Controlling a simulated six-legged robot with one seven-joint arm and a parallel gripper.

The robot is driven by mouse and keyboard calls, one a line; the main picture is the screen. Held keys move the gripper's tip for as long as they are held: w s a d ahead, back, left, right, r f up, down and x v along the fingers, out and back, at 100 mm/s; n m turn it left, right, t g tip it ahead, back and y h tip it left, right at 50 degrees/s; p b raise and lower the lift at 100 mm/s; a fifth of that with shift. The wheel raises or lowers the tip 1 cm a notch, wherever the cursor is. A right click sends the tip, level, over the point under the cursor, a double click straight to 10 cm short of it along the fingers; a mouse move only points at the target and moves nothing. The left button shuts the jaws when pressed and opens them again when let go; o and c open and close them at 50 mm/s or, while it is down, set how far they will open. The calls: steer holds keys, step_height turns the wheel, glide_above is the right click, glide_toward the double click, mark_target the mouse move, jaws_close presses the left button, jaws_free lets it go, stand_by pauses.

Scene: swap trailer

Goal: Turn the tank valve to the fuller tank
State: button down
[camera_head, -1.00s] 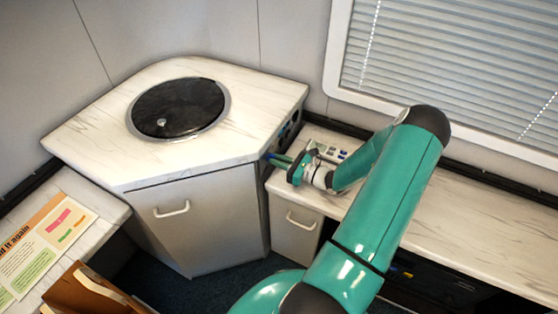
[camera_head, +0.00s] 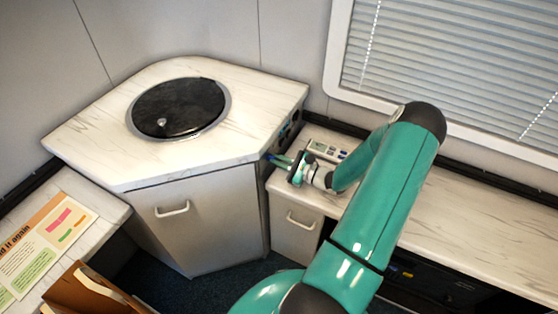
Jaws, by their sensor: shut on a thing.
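My gripper (camera_head: 279,160) reaches left to the side face of the corner cabinet, low beside the right-hand counter. Its fingers are shut on what appears to be the tank valve, at the side panel (camera_head: 290,130). The valve is too small and too covered by my gripper to make out its handle or its direction. Dark round shapes, possibly tank gauges, show on that panel above my gripper. Their readings are too small to tell.
The corner cabinet (camera_head: 235,135) has a round black lid (camera_head: 180,108) on top. A light box with buttons (camera_head: 325,150) lies on the right counter (camera_head: 480,180), close behind my wrist. A printed sheet (camera_head: 45,240) and brown wooden object (camera_head: 95,290) are at lower left.

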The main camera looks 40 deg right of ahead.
steer(key=n, duration=0.6)
steer(key=shift+s+f, duration=0.1)
steer(key=shift+n, duration=0.4)
steer(key=c, duration=1.5)
jaws_free()
steer(key=v, duration=1.3)
steer(key=shift+s, duration=0.4)
